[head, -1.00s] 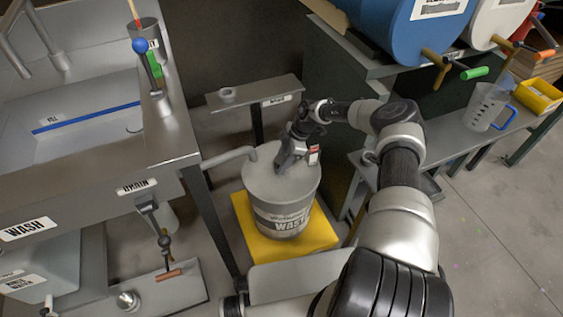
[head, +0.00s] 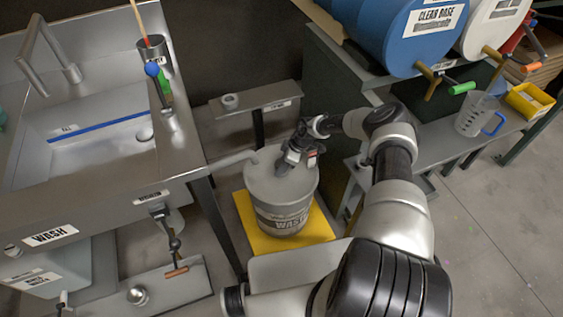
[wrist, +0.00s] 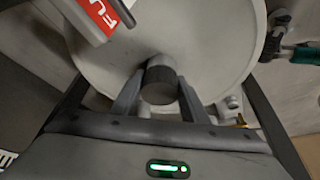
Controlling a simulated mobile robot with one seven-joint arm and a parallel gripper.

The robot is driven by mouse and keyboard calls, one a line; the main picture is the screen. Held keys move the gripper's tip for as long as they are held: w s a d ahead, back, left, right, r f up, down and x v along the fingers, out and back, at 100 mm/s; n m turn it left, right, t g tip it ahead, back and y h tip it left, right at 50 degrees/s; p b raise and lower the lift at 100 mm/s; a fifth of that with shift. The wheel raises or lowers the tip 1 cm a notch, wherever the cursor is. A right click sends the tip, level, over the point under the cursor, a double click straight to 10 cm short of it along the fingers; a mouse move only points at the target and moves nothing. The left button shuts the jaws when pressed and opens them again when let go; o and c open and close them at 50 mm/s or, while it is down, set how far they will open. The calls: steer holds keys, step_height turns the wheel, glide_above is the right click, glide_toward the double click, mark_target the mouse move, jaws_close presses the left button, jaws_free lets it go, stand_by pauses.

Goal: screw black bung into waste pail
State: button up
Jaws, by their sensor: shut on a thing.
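The waste pail (head: 283,205) is a grey drum with a "WASTE" label, standing on a yellow base in the middle of the head view. Its pale round lid (wrist: 190,35) fills the top of the wrist view. My gripper (head: 284,168) is over the lid in the head view. In the wrist view my gripper (wrist: 158,95) is shut on the black bung (wrist: 158,85), a dark short cylinder between the two fingers. The bung is at or just above the lid; I cannot tell whether it sits in an opening. The bung is hidden in the head view.
A yellow base (head: 262,236) is under the pail. A steel sink (head: 90,135) stands left, and a small shelf (head: 255,100) stands behind. Blue (head: 400,30) and white drums hang over the right-hand bench, with a clear jug (head: 478,115) on it.

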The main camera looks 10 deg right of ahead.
steer(key=shift+r+m+t+h+p, duration=0.1)
steer(key=shift+m+t+h+p, duration=0.3)
steer(key=shift+m+p, duration=1.35)
steer(key=shift+r+m+t+h+p, duration=0.15)
steer(key=shift+m+t+p, duration=0.55)
steer(key=shift+p, duration=1.9)
steer(key=m+h+p, duration=0.1)
steer(key=m+p, duration=0.2)
steer(key=p, duration=0.2)
steer(key=shift+f+m, duration=0.1)
steer(key=shift+m, duration=0.25)
steer(key=shift+f+m+h+p, duration=0.1)
steer(key=shift+m+h+p, duration=0.2)
steer(key=shift+p, duration=0.2)
steer(key=shift+c, duration=0.2)
steer(key=shift+o, duration=0.2)
steer(key=o, duration=1)
steer(key=shift+c, duration=0.2)
steer(key=shift+f+b, duration=0.2)
steer(key=shift+b, duration=0.1)
